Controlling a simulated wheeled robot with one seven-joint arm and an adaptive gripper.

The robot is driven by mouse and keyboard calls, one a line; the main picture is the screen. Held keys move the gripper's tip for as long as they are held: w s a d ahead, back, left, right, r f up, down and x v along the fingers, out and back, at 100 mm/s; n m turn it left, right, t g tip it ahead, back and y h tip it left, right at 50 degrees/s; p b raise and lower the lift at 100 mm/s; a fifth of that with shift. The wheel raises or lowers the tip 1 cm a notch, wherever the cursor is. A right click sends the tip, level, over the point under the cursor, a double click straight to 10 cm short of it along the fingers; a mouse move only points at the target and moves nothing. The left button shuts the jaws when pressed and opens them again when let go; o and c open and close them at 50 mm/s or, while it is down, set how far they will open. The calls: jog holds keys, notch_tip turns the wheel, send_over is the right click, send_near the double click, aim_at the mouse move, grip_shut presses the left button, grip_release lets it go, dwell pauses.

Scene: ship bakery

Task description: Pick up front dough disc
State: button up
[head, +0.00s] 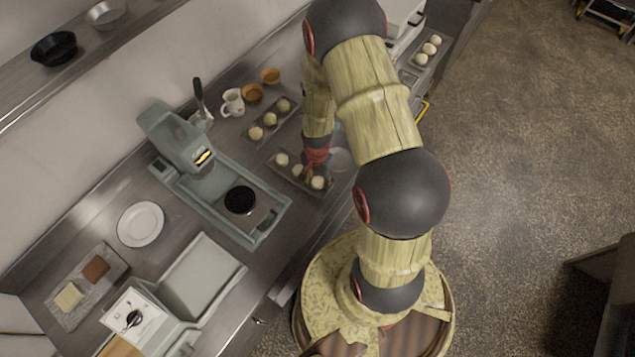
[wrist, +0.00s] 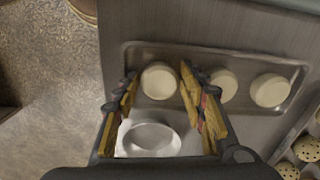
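Several pale dough discs sit in a row on a shallow metal tray (head: 307,190), which also shows in the wrist view (wrist: 210,53). The front dough disc (head: 317,182) is nearest the counter's front edge; in the wrist view (wrist: 160,81) it is at the left end of the row. My gripper (wrist: 160,78) is open, with one finger on either side of this disc in the picture. I cannot tell whether the fingers touch it. In the head view my gripper (head: 316,165) is low over the tray, and my arm hides part of the area.
A round pale dish (wrist: 151,137) is beside the tray, between my fingers' lower parts in the wrist view. A second tray with dough balls (head: 270,119) is behind. A mug (head: 233,102), orange bowls (head: 252,93) and a grey machine (head: 180,140) stand on the counter.

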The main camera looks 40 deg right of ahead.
jog(key=shift+c, duration=1.2)
jog(key=c, duration=0.5)
jog(key=shift+r, duration=0.15)
